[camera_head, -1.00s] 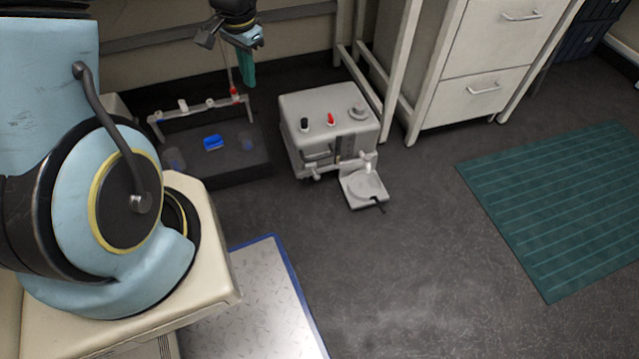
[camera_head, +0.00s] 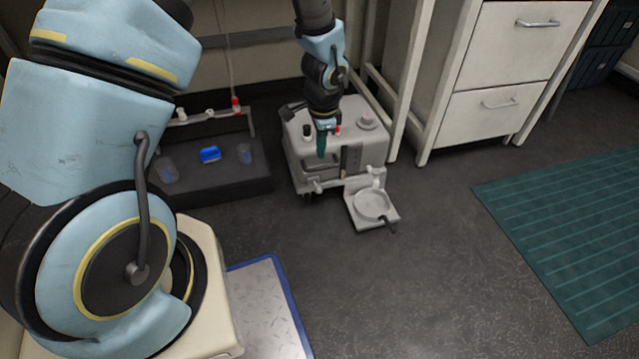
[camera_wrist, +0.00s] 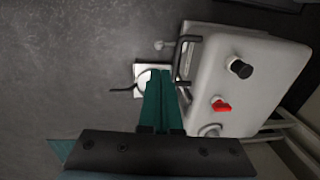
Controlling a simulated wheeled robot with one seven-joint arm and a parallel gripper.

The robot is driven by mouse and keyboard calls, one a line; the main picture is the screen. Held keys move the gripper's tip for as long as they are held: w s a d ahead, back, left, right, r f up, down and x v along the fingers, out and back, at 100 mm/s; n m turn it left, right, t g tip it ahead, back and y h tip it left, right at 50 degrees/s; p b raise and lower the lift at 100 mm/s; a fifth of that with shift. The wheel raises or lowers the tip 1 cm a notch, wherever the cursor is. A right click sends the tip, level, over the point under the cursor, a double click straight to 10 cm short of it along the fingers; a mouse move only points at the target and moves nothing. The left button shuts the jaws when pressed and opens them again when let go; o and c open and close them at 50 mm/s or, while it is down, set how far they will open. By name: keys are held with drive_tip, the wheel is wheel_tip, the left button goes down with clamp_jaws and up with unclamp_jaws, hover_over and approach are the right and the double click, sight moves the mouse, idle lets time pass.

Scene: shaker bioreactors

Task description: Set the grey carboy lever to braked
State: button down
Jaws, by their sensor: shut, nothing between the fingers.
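The grey carboy (camera_head: 350,150) is a boxy grey container on the floor with a handle on its front. It also shows in the wrist view (camera_wrist: 245,75). A small grey spout (camera_head: 376,176) sticks out low at its front right, above a pale tray (camera_head: 372,205). A thin black lever-like piece (camera_head: 391,227) juts from the tray's front edge; it also shows in the wrist view (camera_wrist: 121,90). I cannot tell its setting. My gripper (camera_head: 321,150) has teal fingers, shut and empty, in front of the carboy's upper front in the picture. Its fingertips (camera_wrist: 160,76) overlap the tray in the wrist view.
A black cap (camera_wrist: 239,67) and a red cap (camera_wrist: 221,105) stand on the carboy's top. A dark platform (camera_head: 215,175) with a blue object (camera_head: 209,154) lies left. White drawers (camera_head: 500,75) stand right. The floor in front is clear.

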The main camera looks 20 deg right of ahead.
sight(319, 189)
drive_tip(key=f+b, duration=0.2)
drive_tip(key=f, duration=0.2)
drive_tip(key=w+f+b, duration=0.1)
drive_tip(key=f+b, duration=0.1)
drive_tip(key=f, duration=0.3)
drive_tip(key=f+b, duration=0.1)
drive_tip(key=f, duration=0.4)
drive_tip(key=shift+w+b, duration=0.3)
drive_tip(key=shift+b, duration=0.1)
drive_tip(key=shift+s, duration=0.1)
drive_tip(key=shift+s+f+t+b, duration=0.15)
drive_tip(key=shift+t+b, duration=0.15)
drive_tip(key=shift+b, duration=0.3)
drive_tip(key=shift+s+f+b, duration=0.1)
drive_tip(key=shift+f+b, duration=0.05)
drive_tip(key=shift+b, duration=0.15)
drive_tip(key=f+t+b, duration=0.1)
drive_tip(key=s+f+t+b, duration=0.1)
drive_tip(key=t+b, duration=0.1)
drive_tip(key=s+f+t+b, duration=0.1)
drive_tip(key=t+b, duration=0.1)
drive_tip(key=shift+a+f+h, duration=0.15)
drive_tip(key=shift+h, duration=0.15)
